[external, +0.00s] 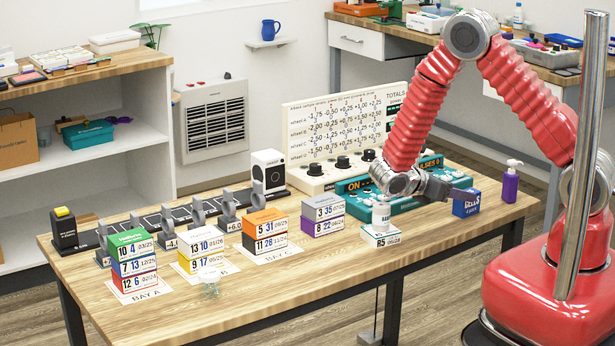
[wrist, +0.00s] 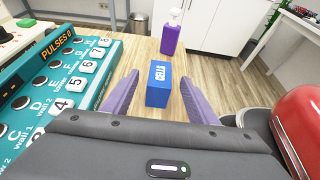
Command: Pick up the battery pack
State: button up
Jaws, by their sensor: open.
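The battery pack is a blue box with white lettering that reads like CELLS (external: 466,205). It stands on the right part of the wooden table in the external view. In the wrist view the blue box (wrist: 158,90) shows between my two purple-grey fingers, with a gap on each side. My gripper (external: 466,191) is open and empty, close above or around the box's top; I cannot tell its exact height. The wrist view shows my gripper's fingertips (wrist: 160,76) spread, neither visibly touching the box. In the external view a finger hides part of its top.
A purple pump bottle (external: 510,182) stands just beyond the box. A teal panel with knobs (external: 352,196) lies close to the left. A white box marked R5 (external: 381,238) with a small white bottle on top stands nearer the front edge. Stacked boxes (external: 265,233) stand further left.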

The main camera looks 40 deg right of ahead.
jog(key=shift+f, duration=0.1)
jog(key=shift+f, duration=0.35)
jog(key=x, duration=0.5)
jog(key=shift+f, duration=0.1)
jog(key=c, duration=1.2)
jog(key=shift+r, duration=5.05)
